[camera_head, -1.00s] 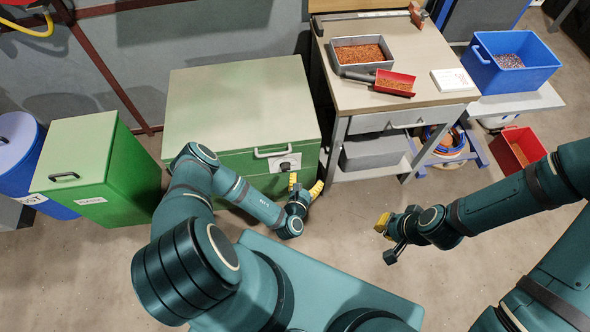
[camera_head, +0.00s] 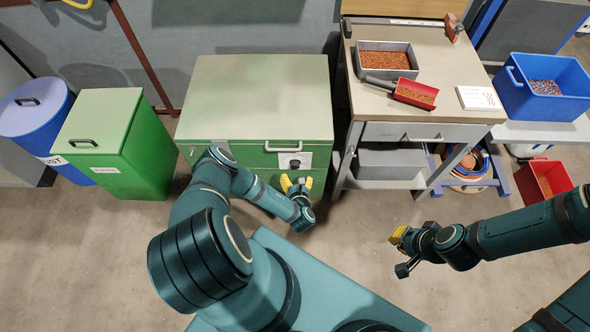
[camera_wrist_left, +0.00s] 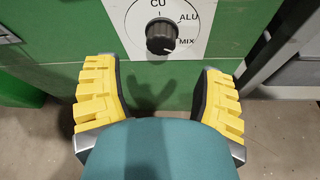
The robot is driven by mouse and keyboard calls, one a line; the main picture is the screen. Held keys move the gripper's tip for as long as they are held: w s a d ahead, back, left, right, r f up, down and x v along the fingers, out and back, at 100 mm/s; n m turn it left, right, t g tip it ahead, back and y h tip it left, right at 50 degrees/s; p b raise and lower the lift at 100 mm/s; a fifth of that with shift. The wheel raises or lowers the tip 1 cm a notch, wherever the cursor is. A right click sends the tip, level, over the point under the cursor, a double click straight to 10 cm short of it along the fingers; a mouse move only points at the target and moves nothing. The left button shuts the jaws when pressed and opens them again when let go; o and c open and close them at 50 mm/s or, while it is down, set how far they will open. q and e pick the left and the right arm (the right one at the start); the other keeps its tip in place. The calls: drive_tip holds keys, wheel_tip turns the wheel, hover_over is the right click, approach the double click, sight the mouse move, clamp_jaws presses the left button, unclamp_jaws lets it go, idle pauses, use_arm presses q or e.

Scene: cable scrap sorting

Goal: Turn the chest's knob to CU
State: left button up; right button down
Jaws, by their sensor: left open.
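The green chest (camera_head: 232,155) stands against the wall, its lid shut. Its dark round knob (camera_head: 295,164) sits on a white plate on the front, at the right. In the left wrist view the knob (camera_wrist_left: 160,36) has CU above it, ALU upper right and MIX at right. A small pale mark shows at its lower right, on the MIX side. My left gripper (camera_head: 297,184) is open and empty in front of the chest, its yellow fingers (camera_wrist_left: 160,78) spread below and either side of the knob, not touching it. My right gripper (camera_head: 398,239) hangs over open floor; its opening is unclear.
A handle (camera_head: 283,147) sticks out above the knob. A workbench (camera_head: 440,100) with a tray (camera_head: 388,58) and red scoop (camera_head: 415,94) stands close right of the chest. Green (camera_head: 110,140) and blue (camera_head: 38,120) bins stand left. The floor in front is clear.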

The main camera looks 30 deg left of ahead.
sight(295, 168)
use_arm(q)
drive_tip(key=b+x, duration=0.2)
drive_tip(key=x, duration=0.4)
drive_tip(key=shift+w+a+f, duration=0.15)
drive_tip(key=shift+w+a, duration=0.05)
drive_tip(key=shift+w, duration=0.15)
drive_tip(key=c, duration=1.2)
